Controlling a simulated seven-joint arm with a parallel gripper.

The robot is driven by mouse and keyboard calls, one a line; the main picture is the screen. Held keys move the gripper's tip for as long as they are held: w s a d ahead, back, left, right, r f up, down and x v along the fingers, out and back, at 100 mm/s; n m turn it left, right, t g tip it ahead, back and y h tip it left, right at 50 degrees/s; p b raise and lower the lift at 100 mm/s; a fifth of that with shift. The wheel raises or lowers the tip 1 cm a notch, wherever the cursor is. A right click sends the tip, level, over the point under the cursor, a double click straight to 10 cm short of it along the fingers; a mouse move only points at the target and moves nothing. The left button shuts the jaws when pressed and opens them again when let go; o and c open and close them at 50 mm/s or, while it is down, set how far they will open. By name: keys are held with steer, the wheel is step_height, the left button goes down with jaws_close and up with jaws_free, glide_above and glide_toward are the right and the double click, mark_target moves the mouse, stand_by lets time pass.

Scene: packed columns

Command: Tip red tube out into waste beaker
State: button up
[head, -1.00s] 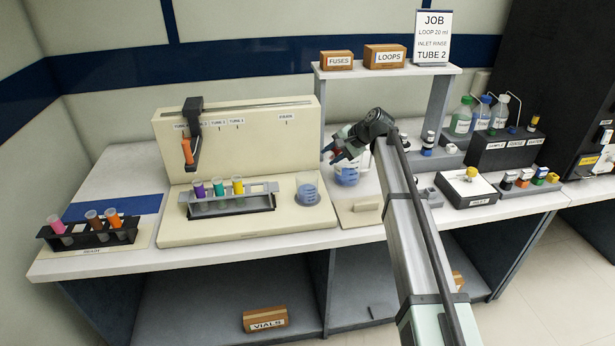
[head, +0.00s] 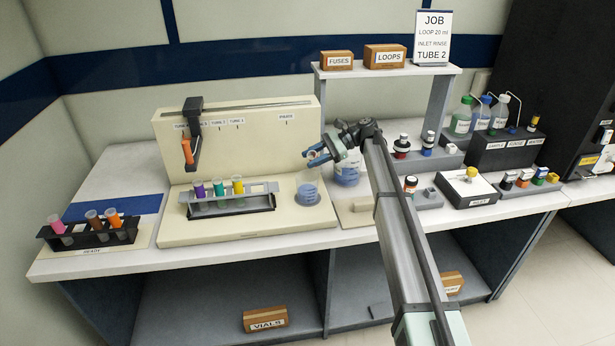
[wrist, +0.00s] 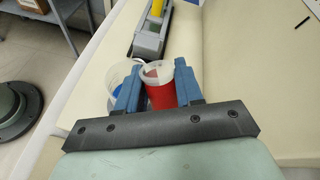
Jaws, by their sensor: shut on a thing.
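My gripper (head: 317,154) is above and slightly right of a clear beaker (head: 308,192) with blue markings on the cream stand. In the wrist view my two blue fingers (wrist: 158,82) are shut on the red tube (wrist: 161,96); its pale round end faces away from the palm. The clear beaker (wrist: 116,72) shows beyond and to the left of the tube, partly hidden by the left finger. In the head view the tube is mostly hidden by the fingers, and its exact tilt and contents cannot be told.
A rack (head: 230,207) of purple, green and yellow-capped tubes stands left of the beaker. An orange-topped tube (head: 187,151) hangs from the stand's carriage. A black rack (head: 90,238) is far left.

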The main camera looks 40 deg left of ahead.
steer(key=w+r+m+g, duration=0.1)
steer(key=w+r+g, duration=0.1)
steer(key=w+r+m+g+y, duration=0.1)
steer(key=shift+w+a+m, duration=0.1)
steer(key=shift+a+m, duration=0.2)
steer(key=shift+r, duration=2.4)
steer(key=shift+m+g+y, duration=0.4)
steer(key=shift+m+g, duration=0.2)
steer(key=shift+m, duration=0.1)
steer(key=shift+d, duration=0.1)
